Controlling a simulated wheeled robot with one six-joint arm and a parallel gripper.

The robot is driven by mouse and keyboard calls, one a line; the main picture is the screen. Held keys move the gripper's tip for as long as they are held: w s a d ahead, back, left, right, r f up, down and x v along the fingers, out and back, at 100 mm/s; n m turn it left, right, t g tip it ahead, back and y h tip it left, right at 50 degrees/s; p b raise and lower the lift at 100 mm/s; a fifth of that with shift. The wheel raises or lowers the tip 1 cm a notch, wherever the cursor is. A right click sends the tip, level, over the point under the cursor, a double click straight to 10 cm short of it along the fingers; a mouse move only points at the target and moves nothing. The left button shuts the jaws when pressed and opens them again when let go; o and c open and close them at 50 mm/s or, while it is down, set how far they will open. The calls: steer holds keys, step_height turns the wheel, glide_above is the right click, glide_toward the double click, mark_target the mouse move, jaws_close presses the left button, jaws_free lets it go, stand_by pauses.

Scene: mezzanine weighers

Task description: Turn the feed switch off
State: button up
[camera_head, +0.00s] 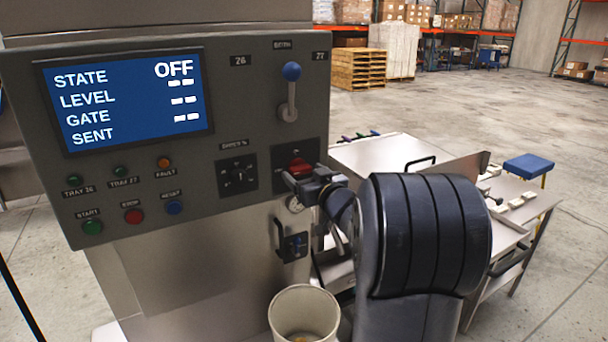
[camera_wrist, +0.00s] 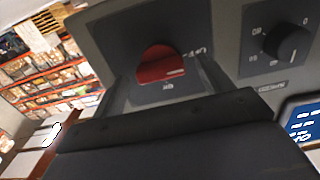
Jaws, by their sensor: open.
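The feed switch is a red rotary knob (camera_head: 299,166) on a black plate, low on the right of the grey control panel (camera_head: 225,60). In the wrist view the red knob (camera_wrist: 161,66) stands between my two finger tips, with the panel close behind it. My gripper (camera_head: 303,182) is open at the knob, one finger on each side in the wrist view (camera_wrist: 160,85). I cannot tell whether the fingers touch it. The blue screen (camera_head: 125,100) reads STATE OFF, with dashes for LEVEL and GATE. The lettering around the knob is partly hidden and too small to read surely.
A black dial (camera_head: 238,175) sits left of the knob, and a blue-tipped lever (camera_head: 290,90) above it. Start, stop and reset buttons line the lower left. A pale bucket (camera_head: 304,312) stands below my gripper. A steel table (camera_head: 380,158) is behind my arm at right.

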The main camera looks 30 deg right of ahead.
steer(key=s+b, duration=0.1)
steer(key=s, duration=0.8)
steer(key=shift+s+d, duration=0.15)
steer(key=shift+s, duration=0.25)
steer(key=w+p, duration=0.1)
steer(key=w, duration=1)
steer(key=shift+a+p, duration=0.2)
steer(key=shift+p, duration=0.15)
steer(key=shift+r+m+p, duration=0.1)
steer(key=shift+m+p, duration=0.2)
steer(key=shift+s+m, duration=0.1)
steer(key=shift+m, duration=0.4)
steer(key=shift+p, duration=0.3)
steer(key=shift+f+b, duration=0.2)
steer(key=shift+b, duration=0.15)
